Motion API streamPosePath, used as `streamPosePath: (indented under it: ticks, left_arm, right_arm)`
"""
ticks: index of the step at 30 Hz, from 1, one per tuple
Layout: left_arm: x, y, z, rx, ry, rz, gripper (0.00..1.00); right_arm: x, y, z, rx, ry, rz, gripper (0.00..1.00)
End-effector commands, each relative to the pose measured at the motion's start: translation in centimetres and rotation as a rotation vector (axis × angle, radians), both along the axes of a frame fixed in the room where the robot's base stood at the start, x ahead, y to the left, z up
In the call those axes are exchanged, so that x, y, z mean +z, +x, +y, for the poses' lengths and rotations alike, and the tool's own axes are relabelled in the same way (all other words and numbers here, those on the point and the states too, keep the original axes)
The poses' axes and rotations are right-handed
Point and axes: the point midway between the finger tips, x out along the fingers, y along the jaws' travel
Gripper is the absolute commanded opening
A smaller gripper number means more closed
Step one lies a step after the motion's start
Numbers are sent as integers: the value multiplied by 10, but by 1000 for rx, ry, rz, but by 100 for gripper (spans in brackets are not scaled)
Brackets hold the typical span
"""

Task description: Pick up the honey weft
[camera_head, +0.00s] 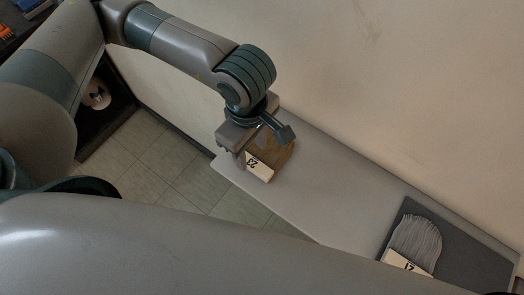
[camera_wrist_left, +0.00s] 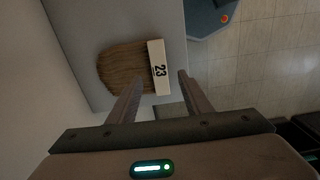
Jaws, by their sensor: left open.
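The honey weft (camera_head: 277,153) is a flat brown bundle of hair with a white band marked 23 (camera_head: 259,167). It lies near the left end of the light grey shelf. My left gripper (camera_head: 262,146) is over it and partly covers it in the head view. In the left wrist view the weft (camera_wrist_left: 122,66) lies ahead of the open fingers (camera_wrist_left: 159,76), with its band (camera_wrist_left: 158,68) between the fingertip lines. The fingers hold nothing; whether they touch the weft is unclear. My right gripper is not in view.
A grey weft (camera_head: 418,241) with a band marked 17 lies on a dark mat (camera_head: 465,249) at the shelf's right. The shelf (camera_head: 335,200) is bare between the wefts. A plain wall runs behind it; tiled floor (camera_head: 180,175) lies in front.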

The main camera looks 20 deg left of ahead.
Motion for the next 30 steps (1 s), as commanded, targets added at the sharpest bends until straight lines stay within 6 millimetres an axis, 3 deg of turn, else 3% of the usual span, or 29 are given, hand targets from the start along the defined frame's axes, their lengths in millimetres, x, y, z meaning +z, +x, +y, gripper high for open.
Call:
streamPosePath:
  ticks: [9, 15, 30]
  left_arm:
    - [-23, 0, -1, 1, 2, 3, 45]
    - [-46, 0, -1, 1, 2, 2, 45]
    - [-49, 1, -1, 0, 1, 0, 45]
  right_arm:
    - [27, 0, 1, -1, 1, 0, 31]
    - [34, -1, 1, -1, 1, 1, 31]
    - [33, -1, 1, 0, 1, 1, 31]
